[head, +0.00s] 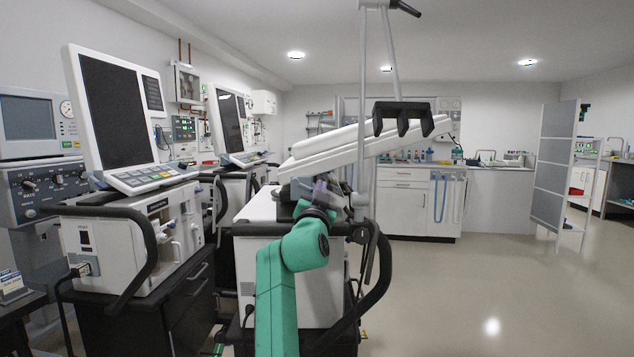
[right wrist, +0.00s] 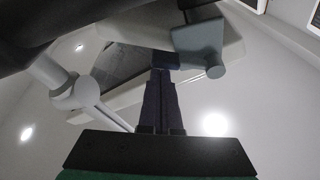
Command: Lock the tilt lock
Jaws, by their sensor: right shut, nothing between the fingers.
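The nearest ventilator (head: 290,270) stands in the middle of the head view. Its screen (head: 345,140) is tilted back and seen nearly edge-on. My right arm, green, reaches up to the screen's underside, where the right gripper (head: 320,188) is small and partly hidden. In the right wrist view the right gripper (right wrist: 164,64) is shut and empty, its tips at the screen's lower side. A grey-blue bracket with a round peg (right wrist: 214,71) is just right of the tips; it may be the tilt lock. I cannot tell whether they touch. My left gripper is not in view.
Two more ventilators with upright screens (head: 112,110) (head: 228,122) stand to the left. A vertical pole (head: 362,80) and a dark curved handle (head: 378,285) are close to my right arm. The floor (head: 480,280) at the right is clear.

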